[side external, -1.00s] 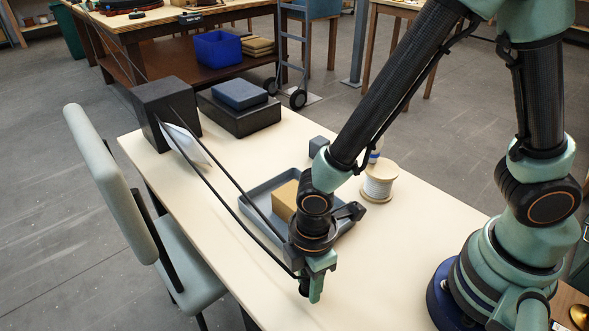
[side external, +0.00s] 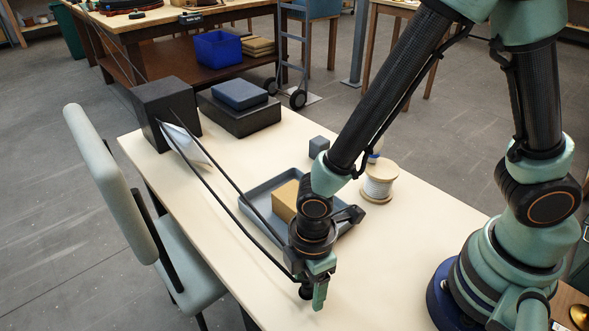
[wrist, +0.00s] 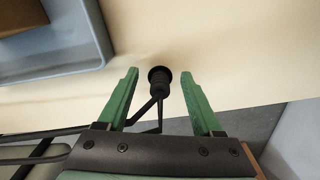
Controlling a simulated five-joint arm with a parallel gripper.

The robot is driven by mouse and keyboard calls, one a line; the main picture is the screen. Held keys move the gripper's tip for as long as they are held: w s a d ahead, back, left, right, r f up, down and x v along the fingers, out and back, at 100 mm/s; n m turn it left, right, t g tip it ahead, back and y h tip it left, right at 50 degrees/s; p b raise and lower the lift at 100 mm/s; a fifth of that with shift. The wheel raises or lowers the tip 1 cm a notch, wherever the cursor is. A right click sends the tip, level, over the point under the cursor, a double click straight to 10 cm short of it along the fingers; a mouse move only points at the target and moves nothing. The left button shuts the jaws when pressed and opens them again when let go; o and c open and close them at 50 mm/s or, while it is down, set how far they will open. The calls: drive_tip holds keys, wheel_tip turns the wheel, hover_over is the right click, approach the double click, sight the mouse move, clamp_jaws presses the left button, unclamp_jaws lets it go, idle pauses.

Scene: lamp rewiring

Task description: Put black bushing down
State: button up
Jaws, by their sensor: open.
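The black bushing (wrist: 159,78) shows in the wrist view between the two green fingers of my gripper (wrist: 160,90). A gap shows on each side of it, so the fingers stand apart from it. In the side external view, the bushing (side external: 305,292) is a small dark shape at the fingertips, low over the near part of the table. My gripper (side external: 314,288) is open and points down there. Whether the bushing rests fully on the tabletop is hard to tell.
A grey tray (side external: 257,193) holding a tan box (side external: 285,201) lies just behind my gripper. Thin black rods (side external: 222,190) run from a black block (side external: 166,112) towards my gripper. A wire spool (side external: 379,182) stands to the right. The near table edge is close; tabletop right of the gripper is clear.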

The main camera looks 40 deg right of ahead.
sight(309, 282)
wheel_tip(309, 282, up, 12)
drive_tip(key=w+d+r+m+t, duration=0.2)
drive_tip(key=d+r+m, duration=0.4)
drive_tip(key=d, duration=0.4)
drive_tip(key=w+d+r+m+t, duration=0.3)
drive_tip(key=d+r+m, duration=0.3)
drive_tip(key=d+m, duration=0.3)
drive_tip(key=shift+w+d+t, duration=0.3)
drive_tip(key=shift+d, duration=0.2)
